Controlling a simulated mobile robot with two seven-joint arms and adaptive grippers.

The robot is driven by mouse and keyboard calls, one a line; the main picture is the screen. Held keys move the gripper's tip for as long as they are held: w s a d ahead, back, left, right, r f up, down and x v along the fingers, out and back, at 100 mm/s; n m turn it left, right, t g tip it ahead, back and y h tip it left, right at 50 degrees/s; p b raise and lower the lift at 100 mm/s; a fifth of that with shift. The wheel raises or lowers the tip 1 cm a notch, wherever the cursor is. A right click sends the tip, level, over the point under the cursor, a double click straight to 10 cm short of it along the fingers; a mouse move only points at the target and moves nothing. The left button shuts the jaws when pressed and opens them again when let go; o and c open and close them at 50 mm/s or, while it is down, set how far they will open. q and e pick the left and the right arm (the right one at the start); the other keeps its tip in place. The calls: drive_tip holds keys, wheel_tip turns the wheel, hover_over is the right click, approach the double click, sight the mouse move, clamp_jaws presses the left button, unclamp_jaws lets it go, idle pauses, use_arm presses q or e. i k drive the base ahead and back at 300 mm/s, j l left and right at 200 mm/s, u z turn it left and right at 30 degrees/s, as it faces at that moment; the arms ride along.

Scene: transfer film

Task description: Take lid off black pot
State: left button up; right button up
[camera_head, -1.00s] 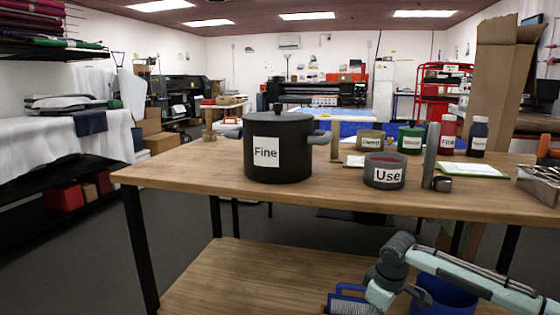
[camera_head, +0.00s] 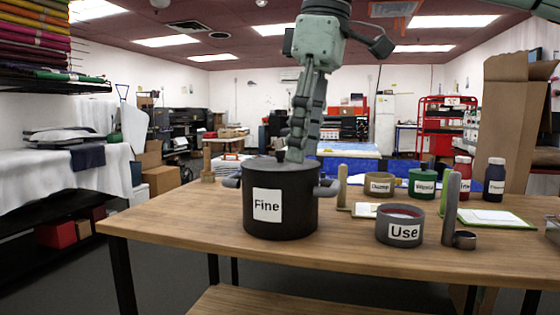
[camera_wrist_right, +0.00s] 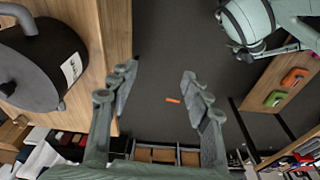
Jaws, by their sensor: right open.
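The black pot (camera_head: 292,218) stands upright on the wooden table, with a white "Fine" label and a grey handle on each side. Its dark lid (camera_head: 262,164) sits on top. My right gripper (camera_head: 296,156) hangs down from above, its fingers overlapping the lid's back edge in the head view and hiding the knob. In the right wrist view the right gripper (camera_wrist_right: 158,72) is open and empty, with floor behind its fingers. There the pot (camera_wrist_right: 72,68) is off to the left, clear of the fingers, with the lid and its knob (camera_wrist_right: 8,88) showing.
To the pot's right stand a grey "Use" container (camera_head: 401,226), a grey upright cylinder (camera_head: 451,208), labelled tins (camera_head: 422,184) and bottles (camera_head: 494,180). The table's left end (camera_head: 165,225) is clear.

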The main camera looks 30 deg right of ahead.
sight(278, 163)
drive_tip(key=i+l, duration=1)
